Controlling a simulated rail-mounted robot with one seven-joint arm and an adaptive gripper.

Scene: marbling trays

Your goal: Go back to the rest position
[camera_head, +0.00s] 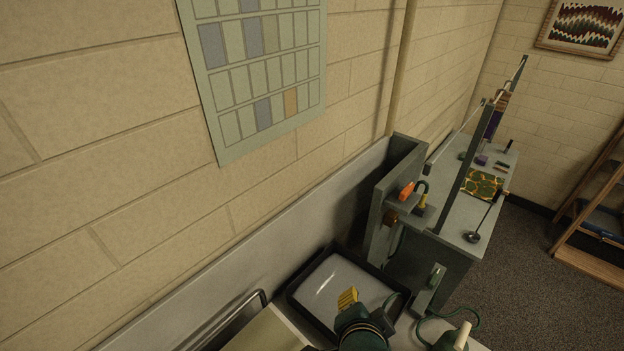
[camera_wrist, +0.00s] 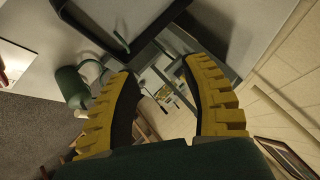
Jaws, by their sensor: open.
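My gripper (camera_head: 349,298) shows at the bottom of the head view, with ridged yellow fingers on a dark green body. It is over the front right part of a black-rimmed tray (camera_head: 293,296) that holds a pale, shiny surface. In the wrist view my gripper (camera_wrist: 160,72) has its two yellow fingers spread apart, with nothing between them. The dark rim of a tray (camera_wrist: 98,42) crosses the top of that view. The head view cannot tell me how high the gripper is above the tray.
A further bench (camera_head: 450,225) holds a patterned sheet (camera_head: 482,184). A green bottle-like object (camera_wrist: 72,86) shows in the wrist view.

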